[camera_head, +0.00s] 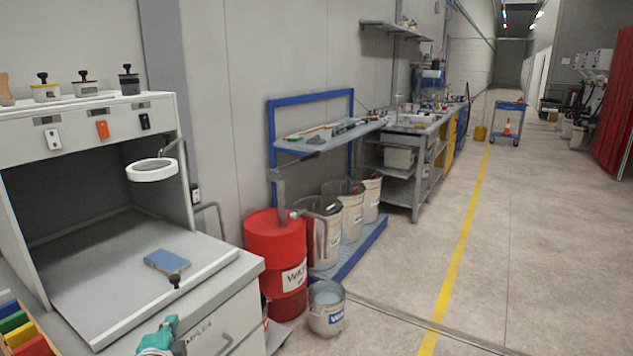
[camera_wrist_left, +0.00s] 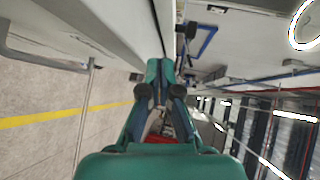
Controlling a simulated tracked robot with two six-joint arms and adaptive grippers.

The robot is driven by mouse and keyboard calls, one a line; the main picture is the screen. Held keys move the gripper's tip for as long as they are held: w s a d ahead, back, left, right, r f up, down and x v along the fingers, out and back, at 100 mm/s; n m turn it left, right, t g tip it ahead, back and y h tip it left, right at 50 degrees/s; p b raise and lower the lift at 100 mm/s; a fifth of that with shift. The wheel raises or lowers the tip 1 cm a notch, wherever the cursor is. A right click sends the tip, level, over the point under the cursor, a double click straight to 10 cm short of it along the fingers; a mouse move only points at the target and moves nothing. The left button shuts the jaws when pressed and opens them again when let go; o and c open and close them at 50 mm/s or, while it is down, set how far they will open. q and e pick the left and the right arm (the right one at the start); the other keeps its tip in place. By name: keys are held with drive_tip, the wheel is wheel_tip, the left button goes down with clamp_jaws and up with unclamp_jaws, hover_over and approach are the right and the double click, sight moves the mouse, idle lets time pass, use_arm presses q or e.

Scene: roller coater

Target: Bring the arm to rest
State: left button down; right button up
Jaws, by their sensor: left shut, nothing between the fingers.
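My left gripper (camera_head: 171,321) shows at the bottom edge of the head view as a small teal shape, in front of the grey cabinet (camera_head: 225,312) below the inspection booth. Its arm is mostly outside the picture. In the left wrist view the green fingers of the left gripper (camera_wrist_left: 161,68) come together at their tips, shut and empty. My right gripper is in neither view.
The booth (camera_head: 70,310) holds a blue panel (camera_head: 167,261) and a ring lamp (camera_head: 152,170). A red drum (camera_head: 270,245) and a bucket (camera_head: 326,310) stand right of the cabinet. The floor (camera_head: 400,270) farther right is open.

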use_arm(q)
drive_tip(key=s+d+f+n+g+h+p, duration=0.1)
drive_tip(key=s+d+f+g+h+p, duration=0.15)
drive_tip(key=s+d+f, duration=0.6)
drive_tip(key=s+d+f+n+g+h+p, duration=0.1)
drive_tip(key=s+f+g+h, duration=0.2)
drive_tip(key=f, duration=1)
drive_tip(key=s+d+f+n+g, duration=0.2)
drive_tip(key=s+n+g, duration=0.1)
drive_tip(key=s+n, duration=0.2)
drive_tip(key=s+d+f+n+g+h, duration=0.1)
drive_tip(key=s+d+f+n+g, duration=0.2)
drive_tip(key=s+n, duration=0.2)
drive_tip(key=s+d+f+n+g, duration=0.2)
drive_tip(key=s+n, duration=0.3)
drive_tip(key=s, duration=0.4)
drive_tip(key=shift+s+d+f+g+h+p, duration=0.35)
drive_tip(key=shift+d+g, duration=0.1)
drive_tip(key=shift+d, duration=0.1)
